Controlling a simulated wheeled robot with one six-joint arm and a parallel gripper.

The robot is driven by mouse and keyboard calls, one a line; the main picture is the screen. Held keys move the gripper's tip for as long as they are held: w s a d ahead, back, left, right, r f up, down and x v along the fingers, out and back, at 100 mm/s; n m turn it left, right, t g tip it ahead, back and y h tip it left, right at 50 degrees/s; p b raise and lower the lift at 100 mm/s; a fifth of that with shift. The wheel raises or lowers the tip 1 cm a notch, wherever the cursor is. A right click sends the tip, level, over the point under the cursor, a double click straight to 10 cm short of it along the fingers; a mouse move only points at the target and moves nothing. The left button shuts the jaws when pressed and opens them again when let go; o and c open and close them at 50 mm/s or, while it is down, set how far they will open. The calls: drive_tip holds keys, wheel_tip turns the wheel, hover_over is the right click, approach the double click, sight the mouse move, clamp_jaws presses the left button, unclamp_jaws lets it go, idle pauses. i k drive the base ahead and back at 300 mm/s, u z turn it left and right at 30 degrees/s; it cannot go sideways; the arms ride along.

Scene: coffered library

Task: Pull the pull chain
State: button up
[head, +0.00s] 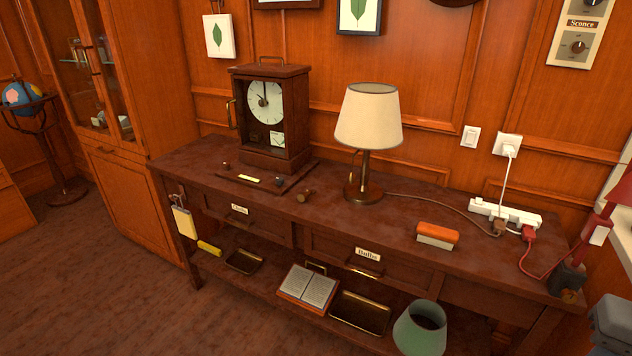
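A table lamp (366,172) with a cream shade (368,118) and a dark round base stands upright on the long wooden table (390,222). A thin, short line that may be the pull chain (355,157) shows just under the shade, left of the stem. It is too small to make out clearly. The shade hides whatever is above its lower rim. I cannot tell from the shade whether the lamp is lit. My gripper is not in view.
A wooden clock (267,152) stands left of the lamp, with a small wooden knob (305,195) between them. An orange-topped brush (437,235) and a power strip (505,213) lie to the right. The lamp's cord crosses the tabletop.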

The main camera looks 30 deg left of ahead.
sight(352, 176)
drive_tip(key=u, duration=1.25)
drive_tip(key=i, duration=0.8)
drive_tip(key=z, duration=0.35)
